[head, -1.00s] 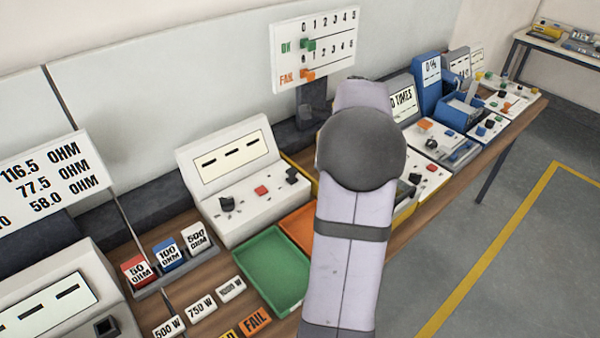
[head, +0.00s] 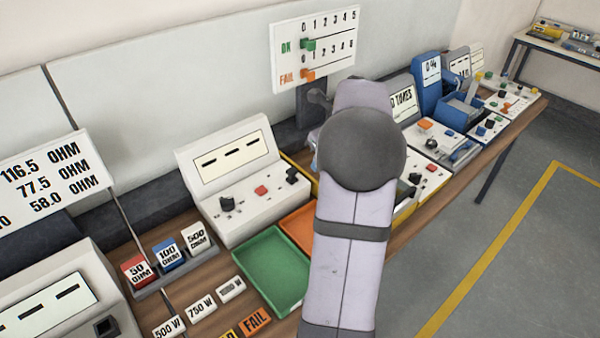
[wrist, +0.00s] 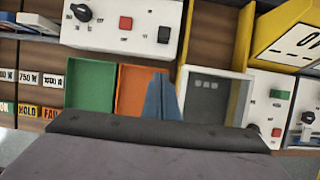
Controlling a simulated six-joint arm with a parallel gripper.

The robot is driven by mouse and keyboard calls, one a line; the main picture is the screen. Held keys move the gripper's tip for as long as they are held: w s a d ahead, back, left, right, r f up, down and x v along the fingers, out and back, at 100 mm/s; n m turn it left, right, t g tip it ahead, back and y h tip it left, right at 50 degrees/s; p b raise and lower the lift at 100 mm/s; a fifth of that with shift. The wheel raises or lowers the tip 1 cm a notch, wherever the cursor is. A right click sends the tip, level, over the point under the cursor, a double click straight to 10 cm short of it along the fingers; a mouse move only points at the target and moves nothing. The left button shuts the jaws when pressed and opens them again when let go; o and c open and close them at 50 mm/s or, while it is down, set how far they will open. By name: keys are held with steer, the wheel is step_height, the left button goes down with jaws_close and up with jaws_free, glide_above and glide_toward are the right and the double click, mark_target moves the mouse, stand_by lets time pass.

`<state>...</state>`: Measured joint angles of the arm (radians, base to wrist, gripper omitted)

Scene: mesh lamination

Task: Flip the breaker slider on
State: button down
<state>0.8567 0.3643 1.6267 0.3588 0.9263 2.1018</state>
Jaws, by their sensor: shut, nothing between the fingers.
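In the wrist view my gripper (wrist: 160,78) is shut and empty, with its bluish fingers over the right side of an orange tray (wrist: 132,85). A white sloped panel (wrist: 137,12) beyond the fingertips carries a black knob (wrist: 83,12), a red button (wrist: 125,23) and a black block-like control (wrist: 164,35). That block may be the breaker slider, but its label is too small to read. The panel also shows in the head view (head: 240,205), with the black block (head: 292,175) at its right. The fingers are apart from it. In the head view my arm hides the fingers.
A green tray (wrist: 90,85) lies left of the orange one, and a white-framed grey tray (wrist: 212,92) lies right. Another panel has a green button (wrist: 276,105) and a red button (wrist: 276,131). A yellow box (wrist: 285,35) stands at upper right. An OK/FAIL board (head: 314,48) stands behind.

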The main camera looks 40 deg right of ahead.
mark_target(292, 175)
steer(key=shift+f, duration=0.1)
steer(key=shift+w+f+p, duration=0.75)
steer(key=shift+w+f, duration=0.55)
steer(key=shift+f, duration=0.2)
steer(key=shift+w+f+p, duration=0.8)
steer(key=shift+w+f, duration=0.5)
steer(key=shift+f, duration=0.25)
steer(key=shift+w+f+p, duration=0.75)
steer(key=shift+w+f, duration=0.55)
steer(key=shift+f, duration=0.2)
steer(key=shift+w+r+p, duration=0.1)
steer(key=shift+w+p, duration=1.65)
steer(key=shift+w, duration=1)
steer(key=shift+s, duration=0.1)
